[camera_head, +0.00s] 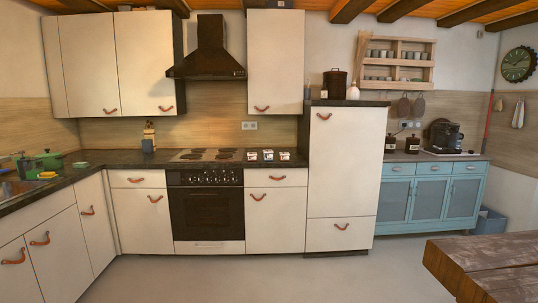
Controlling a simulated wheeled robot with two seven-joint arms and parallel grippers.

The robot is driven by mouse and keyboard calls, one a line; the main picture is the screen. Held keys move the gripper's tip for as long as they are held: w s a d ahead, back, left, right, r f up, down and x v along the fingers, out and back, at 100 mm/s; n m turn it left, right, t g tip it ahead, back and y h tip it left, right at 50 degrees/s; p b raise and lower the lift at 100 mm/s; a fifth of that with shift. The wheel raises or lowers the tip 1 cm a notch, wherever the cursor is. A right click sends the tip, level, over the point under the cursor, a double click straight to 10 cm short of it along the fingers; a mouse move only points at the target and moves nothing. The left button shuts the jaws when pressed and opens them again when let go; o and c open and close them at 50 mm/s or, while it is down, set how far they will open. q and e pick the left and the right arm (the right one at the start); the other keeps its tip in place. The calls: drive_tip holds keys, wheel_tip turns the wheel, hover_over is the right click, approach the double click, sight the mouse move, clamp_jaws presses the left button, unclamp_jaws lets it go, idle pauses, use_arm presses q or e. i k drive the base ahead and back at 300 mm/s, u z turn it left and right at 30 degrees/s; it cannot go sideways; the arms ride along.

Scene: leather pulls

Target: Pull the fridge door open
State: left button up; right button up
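The fridge (344,165) is the tall cream cabinet right of the middle of the head view, with a dark top. Its large upper door looks closed. A brown leather pull (323,117) is at the upper left of that door. Neither of my grippers shows in the head view.
A wooden table (490,262) fills the lower right corner. Base cabinets and an oven (207,210) stand left of the fridge, and a blue cabinet (430,195) stands to its right. The grey floor (290,280) before the fridge is clear.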

sight(347, 143)
drive_tip(key=i, duration=2.15)
drive_tip(key=u, duration=0.2)
